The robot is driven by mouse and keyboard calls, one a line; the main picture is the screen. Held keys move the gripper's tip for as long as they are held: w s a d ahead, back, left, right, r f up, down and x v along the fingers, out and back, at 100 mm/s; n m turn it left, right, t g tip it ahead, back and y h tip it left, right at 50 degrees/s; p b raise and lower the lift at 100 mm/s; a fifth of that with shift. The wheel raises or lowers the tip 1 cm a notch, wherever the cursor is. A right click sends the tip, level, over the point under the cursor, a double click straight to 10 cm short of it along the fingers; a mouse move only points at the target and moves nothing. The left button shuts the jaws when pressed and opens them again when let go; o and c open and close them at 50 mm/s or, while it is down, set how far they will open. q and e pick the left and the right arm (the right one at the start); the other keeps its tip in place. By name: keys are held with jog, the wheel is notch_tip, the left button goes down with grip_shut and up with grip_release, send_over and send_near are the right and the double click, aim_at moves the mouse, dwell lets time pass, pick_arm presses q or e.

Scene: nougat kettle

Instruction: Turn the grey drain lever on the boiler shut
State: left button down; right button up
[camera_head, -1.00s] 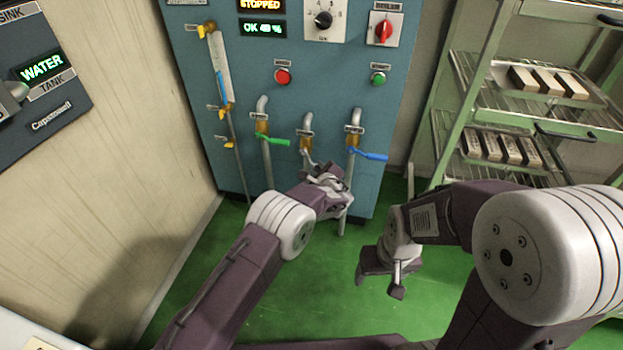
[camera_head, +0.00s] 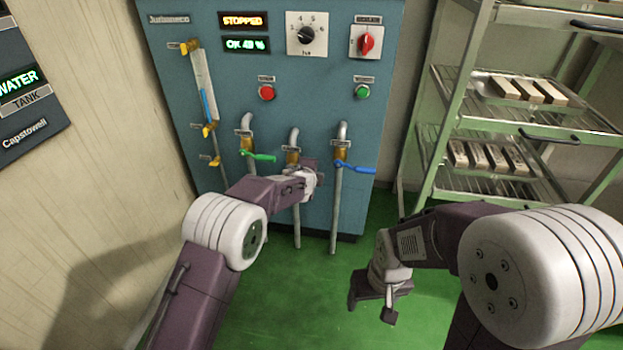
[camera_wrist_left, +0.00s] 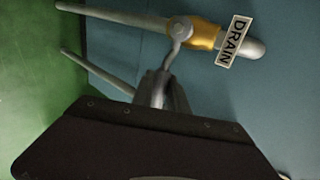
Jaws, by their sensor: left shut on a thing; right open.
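The grey drain lever (camera_wrist_left: 174,52) shows in the left wrist view. It sticks out sideways from the brass drain valve (camera_wrist_left: 206,35), beside a DRAIN label (camera_wrist_left: 234,43). My left gripper (camera_wrist_left: 163,88) is shut on the lever's outer end. In the head view my left gripper (camera_head: 312,180) is just below and right of the brass drain valve (camera_head: 293,156), on the middle pipe of the blue boiler (camera_head: 305,105); the arm hides the lever there. My right gripper (camera_head: 370,307) is open and empty, low over the green floor.
A green lever (camera_head: 260,157) is on the pipe to the left, a blue lever (camera_head: 358,168) on the pipe to the right, both close to my left gripper. A rack (camera_head: 428,150) with trays of bars stands at right. A pale wall (camera_head: 85,190) is at left.

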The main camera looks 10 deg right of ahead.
pick_arm(q)
jog(key=shift+d+r, duration=0.1)
dwell(0.5)
jog(key=c, duration=1.3)
grip_release()
jog(key=shift+s+r+b, duration=0.1)
jog(key=shift+s+b, duration=0.15)
jog(key=shift+b, duration=0.05)
jog(key=b+v, duration=0.1)
jog(key=v, duration=0.7)
jog(key=shift+s+a+r+b, duration=0.1)
jog(key=shift+a+r+b, duration=0.1)
jog(key=shift+a+b, duration=0.15)
